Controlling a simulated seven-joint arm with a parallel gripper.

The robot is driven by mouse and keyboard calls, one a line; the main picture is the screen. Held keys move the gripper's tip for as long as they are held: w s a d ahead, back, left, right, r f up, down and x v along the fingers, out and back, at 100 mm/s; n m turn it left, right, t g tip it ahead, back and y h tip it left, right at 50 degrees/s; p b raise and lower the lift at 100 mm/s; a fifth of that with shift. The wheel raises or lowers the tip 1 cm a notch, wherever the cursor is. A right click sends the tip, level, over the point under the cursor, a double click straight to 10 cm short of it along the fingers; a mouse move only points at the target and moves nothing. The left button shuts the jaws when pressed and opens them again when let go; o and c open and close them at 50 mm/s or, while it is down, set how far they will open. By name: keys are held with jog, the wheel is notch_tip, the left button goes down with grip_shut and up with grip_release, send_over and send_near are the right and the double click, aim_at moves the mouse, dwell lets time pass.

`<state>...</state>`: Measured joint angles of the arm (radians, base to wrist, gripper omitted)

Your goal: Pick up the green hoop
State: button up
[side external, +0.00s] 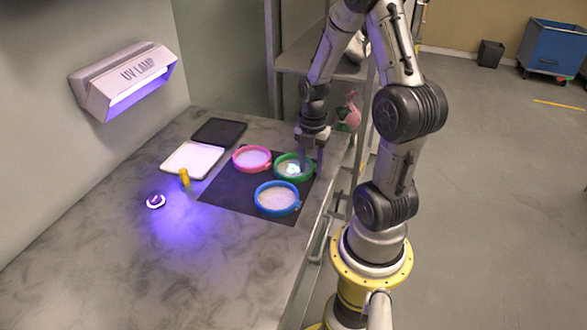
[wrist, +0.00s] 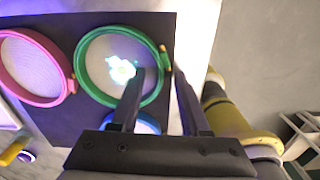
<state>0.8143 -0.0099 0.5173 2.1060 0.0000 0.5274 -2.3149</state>
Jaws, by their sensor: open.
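The green hoop (side external: 280,177) lies flat on a black mat (side external: 235,200), with pale fabric and a bright glowing patch inside it. It also shows in the wrist view (wrist: 115,31), with a small clasp on its right rim. My gripper (side external: 307,165) is open and empty at the hoop's right side. In the wrist view my gripper's two fingers (wrist: 159,72) appear on either side of the right rim, one over the fabric and one outside. The left finger hides part of the hoop. I cannot tell whether the fingers touch it or how high they are.
A pink hoop (side external: 238,167) lies left of the green one, and a blue hoop (side external: 261,206) lies in front. A white tray (side external: 194,160), a black tray (side external: 218,131), a yellow item (side external: 184,178) and a small round lit object (side external: 155,201) are farther left. The table's right edge is close.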

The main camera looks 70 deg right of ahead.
grip_shut()
jog(key=shift+r, duration=0.15)
dwell(0.4)
jog(key=shift+r, duration=0.55)
jog(key=s+a+r, duration=0.9)
jog(key=a+r, duration=0.1)
jog(key=r, duration=0.1)
jog(key=shift+s+a+r, duration=0.15)
jog(key=shift+s+r, duration=0.15)
jog(key=shift+r, duration=0.05)
